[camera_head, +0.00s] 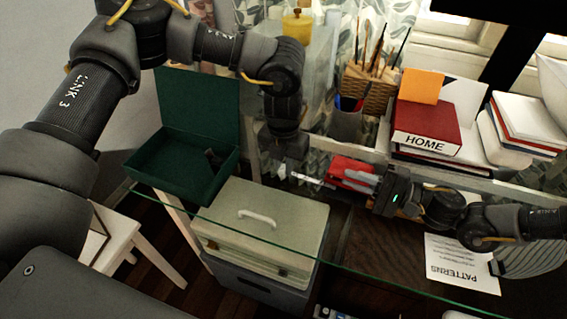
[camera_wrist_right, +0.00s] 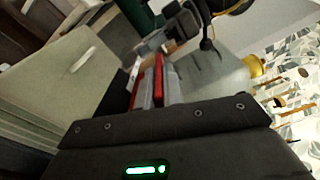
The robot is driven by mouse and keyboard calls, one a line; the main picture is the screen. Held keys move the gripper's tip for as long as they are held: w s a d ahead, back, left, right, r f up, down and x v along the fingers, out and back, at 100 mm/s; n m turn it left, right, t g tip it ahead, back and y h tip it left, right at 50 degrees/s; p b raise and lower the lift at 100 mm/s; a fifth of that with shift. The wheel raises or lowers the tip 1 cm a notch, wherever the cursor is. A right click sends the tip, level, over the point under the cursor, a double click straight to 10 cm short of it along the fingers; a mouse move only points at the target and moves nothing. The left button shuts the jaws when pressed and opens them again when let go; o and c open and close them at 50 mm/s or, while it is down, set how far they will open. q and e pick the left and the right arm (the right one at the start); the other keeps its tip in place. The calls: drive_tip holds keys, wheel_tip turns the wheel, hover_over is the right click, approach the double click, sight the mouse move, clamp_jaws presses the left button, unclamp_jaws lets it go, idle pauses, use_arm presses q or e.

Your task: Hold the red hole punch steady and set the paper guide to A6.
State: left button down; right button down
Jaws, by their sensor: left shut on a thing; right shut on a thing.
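The red hole punch (camera_head: 348,168) is at the middle of the glass desk, and its red edges show in the right wrist view (camera_wrist_right: 158,78). My right gripper (camera_head: 362,181) is shut on the punch's body from the right. A thin pale paper guide (camera_head: 311,180) sticks out from the punch's left side; it shows as a light strip in the right wrist view (camera_wrist_right: 134,73). My left gripper (camera_head: 283,170) comes down from above and is shut at the outer left end of the guide. The fingertips there are small and partly hidden, and the size marks cannot be read.
A green open box (camera_head: 190,165) stands at the left. A pale file box with a handle (camera_head: 262,238) is below the glass top (camera_head: 345,268). A pen cup (camera_head: 345,125), a brush basket (camera_head: 368,92) and the red HOME book (camera_head: 425,130) stand behind. A PATTERNS sheet (camera_head: 460,262) lies right.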

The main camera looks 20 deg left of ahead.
sight(283, 167)
use_arm(q)
drive_tip(key=shift+s+d, duration=0.2)
drive_tip(key=shift+d, duration=1.8)
drive_tip(key=shift+s+d, duration=0.2)
drive_tip(key=shift+d, duration=1.8)
drive_tip(key=c, duration=1.3)
unclamp_jaws()
drive_tip(key=a, duration=0.7)
drive_tip(key=shift+w+a, duration=0.2)
drive_tip(key=shift+w, duration=0.2)
drive_tip(key=r, duration=1.2)
drive_tip(key=shift+a, duration=0.3)
